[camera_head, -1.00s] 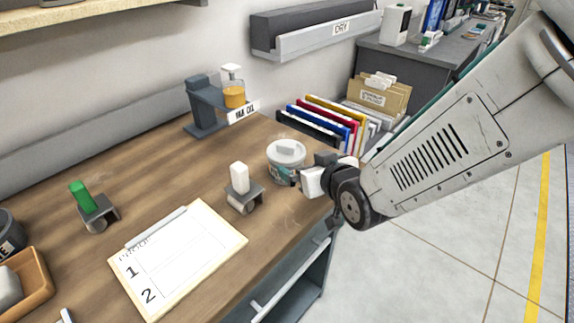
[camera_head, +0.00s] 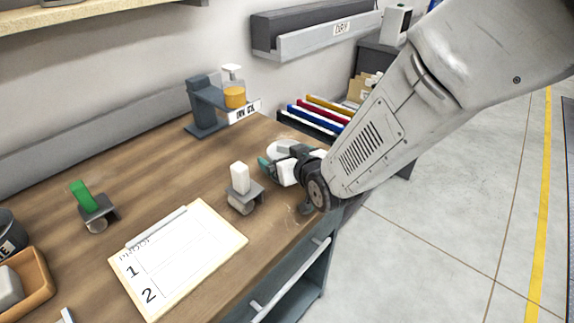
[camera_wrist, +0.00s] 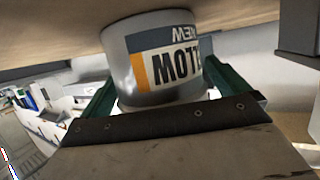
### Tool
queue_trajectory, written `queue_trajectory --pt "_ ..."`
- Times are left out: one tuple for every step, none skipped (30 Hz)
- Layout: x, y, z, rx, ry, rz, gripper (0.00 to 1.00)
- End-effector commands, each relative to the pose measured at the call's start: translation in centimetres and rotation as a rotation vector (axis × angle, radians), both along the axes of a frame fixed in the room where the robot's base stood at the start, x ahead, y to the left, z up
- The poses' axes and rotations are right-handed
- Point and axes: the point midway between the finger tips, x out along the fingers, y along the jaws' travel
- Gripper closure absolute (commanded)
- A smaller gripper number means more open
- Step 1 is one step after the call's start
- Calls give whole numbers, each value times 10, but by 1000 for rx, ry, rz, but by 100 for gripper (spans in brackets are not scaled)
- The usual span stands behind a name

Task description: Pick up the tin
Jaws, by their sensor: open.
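The tin (camera_wrist: 160,72) is grey with an orange and white label and dark lettering, shown upside down in the wrist view. In the head view only part of its pale lid (camera_head: 279,148) shows; my gripper hides most of its body. My gripper (camera_head: 279,163) is at the tin near the table's right edge. In the wrist view its green fingers (camera_wrist: 168,88) stand open on both sides of the tin. I cannot tell whether either finger touches it. The tin stands on the wooden table (camera_head: 170,175).
A white block on a small stand (camera_head: 240,180) is close to the left of my gripper. Coloured folders (camera_head: 318,117) stand behind the tin.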

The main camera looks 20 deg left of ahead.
Motion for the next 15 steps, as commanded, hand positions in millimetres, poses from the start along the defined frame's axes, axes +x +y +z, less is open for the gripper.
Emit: queue_trajectory --pt "0 0 0 0 0 0 8" --pt "0 0 0 0 0 0 17" --pt "0 0 0 0 0 0 28" --pt "0 0 0 0 0 0 36" --pt "0 0 0 0 0 0 44" --pt "0 0 0 0 0 0 56" --pt "0 0 0 0 0 0 62" --pt "0 0 1 1 -1 0 62" --pt "0 0 1 1 -1 0 62" --pt "0 0 1 1 -1 0 62" --pt "0 0 1 1 -1 0 62" --pt "0 0 1 1 -1 0 62" --pt "0 0 1 1 -1 0 62" --pt "0 0 2 1 -1 0 62" --pt "0 0 2 2 -2 0 62"
